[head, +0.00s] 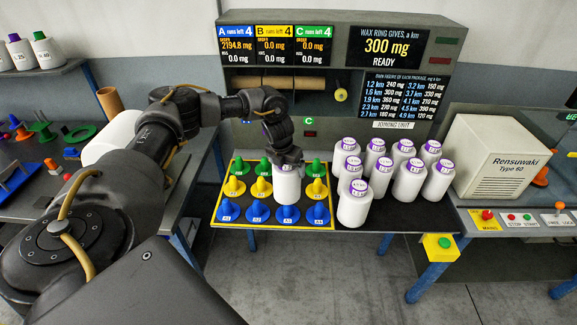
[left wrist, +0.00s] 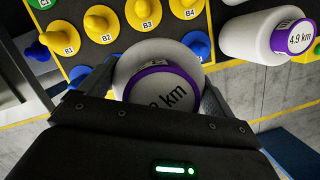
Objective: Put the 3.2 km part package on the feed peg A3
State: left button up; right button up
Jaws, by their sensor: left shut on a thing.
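My left gripper (head: 287,158) is shut on a white package (head: 287,186), a bobbin with a purple band. In the left wrist view the held package (left wrist: 160,84) shows a label ending in "km"; its number is partly hidden. In the head view it is upright, in line with the third peg column. The blue peg A3 (head: 288,213) shows only its lower part at the front, below the package; whether the two touch, I cannot tell. Peg A2 (head: 257,212) and peg A4 (head: 318,213) are bare. My right gripper is not in view.
The peg board (head: 220,224) also carries yellow B pegs and green C pegs. Several white packages (head: 354,204) stand close on the right; one in the left wrist view reads 4.9 km (left wrist: 262,38). The joining unit (head: 340,75) stands behind.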

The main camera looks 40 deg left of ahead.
aim_at(288, 188)
pick_arm(q)
jog(key=shift+s+f, duration=0.15)
jog(key=shift+f, duration=0.35)
jog(key=shift+d+f, duration=0.3)
jog(key=shift+f, duration=0.15)
jog(key=shift+d, duration=0.1)
jog(key=shift+f+b, duration=0.55)
jog(key=shift+f, duration=0.2)
jog(key=shift+f+b, duration=2.15)
jog(key=shift+f, duration=1.2)
jog(key=o, duration=1.4)
jog(key=shift+c, duration=0.2)
